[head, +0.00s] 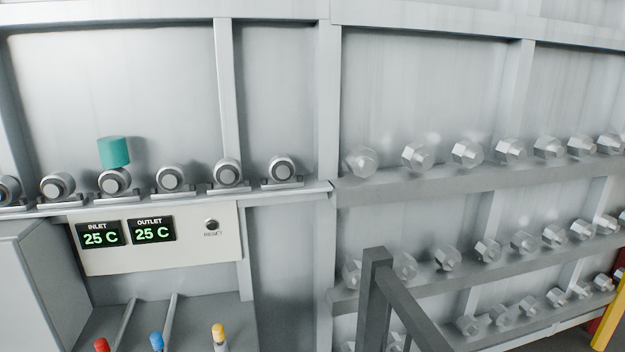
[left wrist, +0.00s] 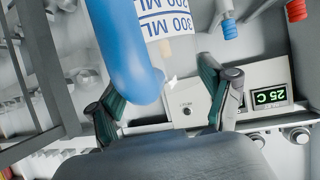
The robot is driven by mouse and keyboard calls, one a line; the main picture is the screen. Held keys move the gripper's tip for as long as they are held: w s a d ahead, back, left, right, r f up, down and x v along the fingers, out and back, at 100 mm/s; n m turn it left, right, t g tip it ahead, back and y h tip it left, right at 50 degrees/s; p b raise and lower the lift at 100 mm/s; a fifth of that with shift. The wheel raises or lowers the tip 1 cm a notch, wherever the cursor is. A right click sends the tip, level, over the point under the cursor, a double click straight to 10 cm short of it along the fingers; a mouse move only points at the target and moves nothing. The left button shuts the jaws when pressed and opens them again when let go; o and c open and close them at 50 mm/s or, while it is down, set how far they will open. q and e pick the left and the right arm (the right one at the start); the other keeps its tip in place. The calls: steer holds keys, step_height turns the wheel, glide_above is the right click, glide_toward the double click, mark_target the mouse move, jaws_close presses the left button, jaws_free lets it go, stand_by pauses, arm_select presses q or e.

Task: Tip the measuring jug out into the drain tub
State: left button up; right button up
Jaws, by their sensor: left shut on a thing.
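The measuring jug (left wrist: 165,22) shows in the left wrist view, with blue ML markings on a pale body and a thick blue handle (left wrist: 128,50). My left gripper (left wrist: 160,90) has one dark green finger on each side of the handle and is shut on the jug. The view is turned over, so the jug's true tilt and its contents cannot be told. The jug and both grippers are outside the head view. I cannot make out a drain tub in either view.
A panel (head: 190,256) reads inlet and outlet 25 C. Red (head: 102,345), blue (head: 157,341) and yellow (head: 218,331) lever knobs stand below it. A teal cylinder (head: 114,151) sits above a roller shelf. Racks of hex fittings (head: 466,153) and a grey post (head: 376,290) are at right.

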arm_select(q)
steer(key=s+d+r, duration=0.2)
steer(key=s+r, duration=0.1)
steer(key=r, duration=0.2)
steer(key=s+d+r+m+h, duration=0.1)
steer(key=s+d+r, duration=0.1)
steer(key=r, duration=0.4)
steer(key=shift+s+b, duration=0.4)
steer(key=shift+s, duration=0.15)
